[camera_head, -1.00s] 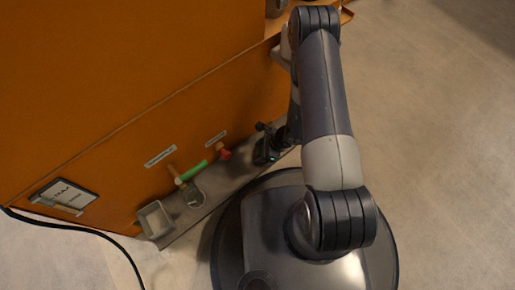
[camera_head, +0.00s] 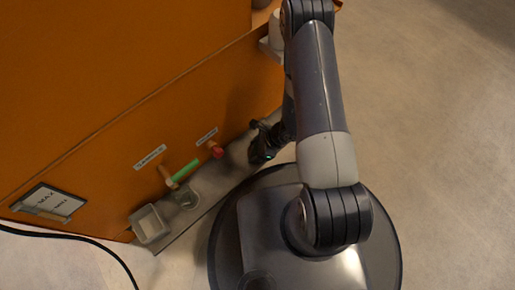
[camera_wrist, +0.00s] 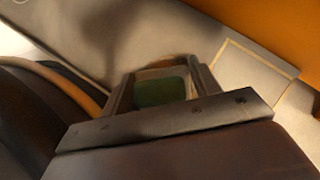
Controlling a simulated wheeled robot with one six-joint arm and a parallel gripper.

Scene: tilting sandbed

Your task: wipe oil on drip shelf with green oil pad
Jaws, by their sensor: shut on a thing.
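The drip shelf (camera_head: 216,182) is a narrow grey ledge along the foot of the orange machine. It also fills much of the wrist view (camera_wrist: 190,30). My gripper (camera_head: 259,152) is low over the right part of the shelf. In the wrist view my gripper (camera_wrist: 162,84) is shut on the green oil pad (camera_wrist: 160,92), which shows between the fingers. Its underside is hidden, so I cannot tell whether it touches the shelf. Darker, blurred patches show on the shelf in the wrist view; I cannot tell oil from shadow.
A pale square cup (camera_head: 148,224) stands at the shelf's left end. A green-handled tap (camera_head: 180,174) and a red knob (camera_head: 216,150) stick out above the shelf. A MAX/MIN gauge (camera_head: 48,202) is at the left. A black cable (camera_head: 85,239) crosses the floor.

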